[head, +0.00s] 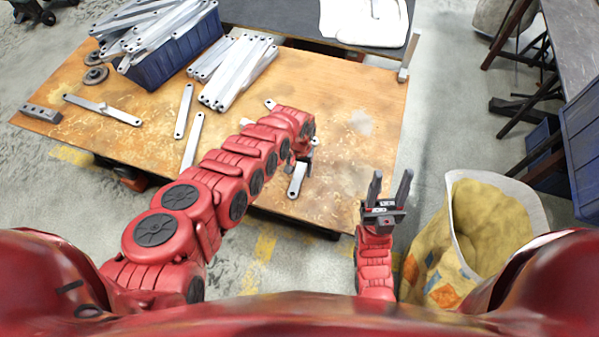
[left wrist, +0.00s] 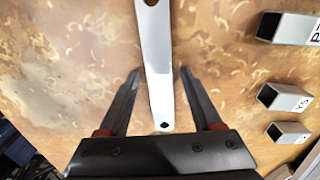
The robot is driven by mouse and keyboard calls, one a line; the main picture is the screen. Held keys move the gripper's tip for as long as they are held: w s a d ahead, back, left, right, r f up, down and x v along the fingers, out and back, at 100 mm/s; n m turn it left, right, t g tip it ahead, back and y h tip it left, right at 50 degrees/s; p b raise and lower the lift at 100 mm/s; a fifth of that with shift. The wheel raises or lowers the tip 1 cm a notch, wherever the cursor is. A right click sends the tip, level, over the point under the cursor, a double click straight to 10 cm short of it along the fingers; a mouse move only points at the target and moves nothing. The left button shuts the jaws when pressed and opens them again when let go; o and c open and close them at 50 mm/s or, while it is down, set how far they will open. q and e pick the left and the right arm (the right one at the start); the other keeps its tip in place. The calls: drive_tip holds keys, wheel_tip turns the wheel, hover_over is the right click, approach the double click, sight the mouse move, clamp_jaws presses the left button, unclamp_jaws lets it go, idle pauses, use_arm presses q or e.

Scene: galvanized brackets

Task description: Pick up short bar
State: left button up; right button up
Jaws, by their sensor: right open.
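A flat pale metal bar (head: 297,179) with a hole near its end lies on the wooden table, near its front edge. My left gripper (head: 302,158) is low over this bar, mostly hidden by its own arm in the head view. In the left wrist view the left gripper (left wrist: 159,76) is open. A bar (left wrist: 158,62) runs between its two fingers, with a gap on each side, and the bar's far end is cut off by the top edge. My right gripper (head: 385,190) is open and empty, off the table's right front corner.
Longer bars (head: 184,110) lie to the left, with a stack (head: 235,75) behind. A blue bin (head: 175,62) holds several bars. Square tubes (left wrist: 284,97) stand right of the left gripper in the wrist view. A yellow sack (head: 480,235) stands right of the table.

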use_arm(q)
drive_tip(key=c, duration=1)
clamp_jaws()
drive_tip(key=shift+r, duration=0.1)
